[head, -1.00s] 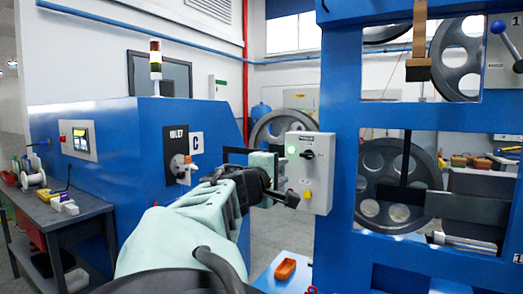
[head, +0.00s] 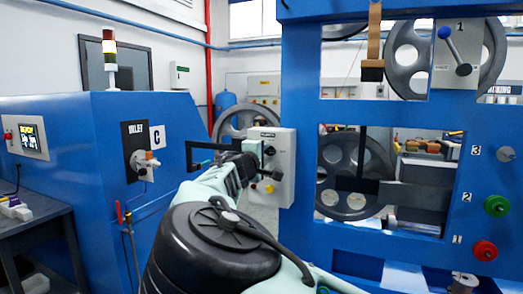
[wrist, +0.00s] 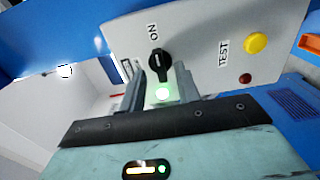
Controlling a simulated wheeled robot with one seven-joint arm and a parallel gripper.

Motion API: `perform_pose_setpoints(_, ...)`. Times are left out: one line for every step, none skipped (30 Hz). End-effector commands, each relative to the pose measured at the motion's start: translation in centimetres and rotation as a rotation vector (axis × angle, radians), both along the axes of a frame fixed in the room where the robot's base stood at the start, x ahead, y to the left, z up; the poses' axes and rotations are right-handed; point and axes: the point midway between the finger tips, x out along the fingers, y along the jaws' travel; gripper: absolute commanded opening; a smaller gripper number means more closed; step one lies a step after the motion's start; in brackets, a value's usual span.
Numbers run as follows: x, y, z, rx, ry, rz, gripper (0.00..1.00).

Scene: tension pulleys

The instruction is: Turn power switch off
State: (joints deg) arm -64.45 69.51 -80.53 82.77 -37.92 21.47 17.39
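The power switch is a black rotary knob (wrist: 160,65) on a grey control box, and it also shows in the head view (head: 270,150). Its pale mark appears in line with the "ON" label (wrist: 153,31). A green lamp (wrist: 163,93) on the panel is lit. My gripper (wrist: 162,86) is open, its two fingers apart in front of the panel, with the lamp seen between them and the knob just beyond the tips. In the head view my gripper (head: 258,160) overlaps the box's left part. I cannot tell whether the fingers touch the knob.
A yellow button (wrist: 256,43) and a small red one (wrist: 245,78) sit beside the knob, near "TEST". A large blue frame (head: 300,215) with wheels stands right of the box. A blue cabinet (head: 75,150) with an inlet valve (head: 143,161) stands left.

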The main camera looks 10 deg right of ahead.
Motion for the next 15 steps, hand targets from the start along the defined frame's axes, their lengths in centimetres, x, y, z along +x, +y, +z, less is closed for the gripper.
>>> perform_pose_setpoints(0.44, -0.35, 0.11, -0.001, 0.001, -0.001, 0.33)
perform_pose_setpoints(0.62, -0.47, 0.07, -0.001, 0.001, -0.001, 0.33)
perform_pose_setpoints(0.82, -0.62, 0.03, -0.001, 0.001, 0.000, 0.33)
perform_pose_setpoints(0.95, -0.72, 0.00, -0.001, 0.001, 0.000, 0.33)
perform_pose_setpoints(1.05, -0.77, -0.02, 0.000, 0.001, 0.000, 0.33)
perform_pose_setpoints(1.12, -0.82, -0.05, 0.001, 0.001, 0.000, 0.33)
perform_pose_setpoints(1.16, -0.83, -0.07, 0.001, 0.001, 0.000, 0.33)
perform_pose_setpoints(1.18, -0.84, -0.08, 0.001, 0.001, 0.000, 0.33)
perform_pose_setpoints(1.19, -0.85, -0.10, 0.001, 0.001, 0.000, 0.33)
perform_pose_setpoints(1.19, -0.85, -0.10, 0.001, 0.001, 0.000, 0.33)
perform_pose_setpoints(1.18, -0.84, -0.11, 0.001, 0.001, 0.000, 0.33)
perform_pose_setpoints(1.18, -0.84, -0.11, 0.001, 0.001, 0.000, 0.33)
perform_pose_setpoints(1.17, -0.85, -0.11, 0.001, 0.001, 0.000, 0.33)
perform_pose_setpoints(1.17, -0.85, -0.10, 0.001, 0.001, 0.000, 0.33)
perform_pose_setpoints(1.16, -0.85, -0.10, 0.001, 0.001, 0.000, 0.24)
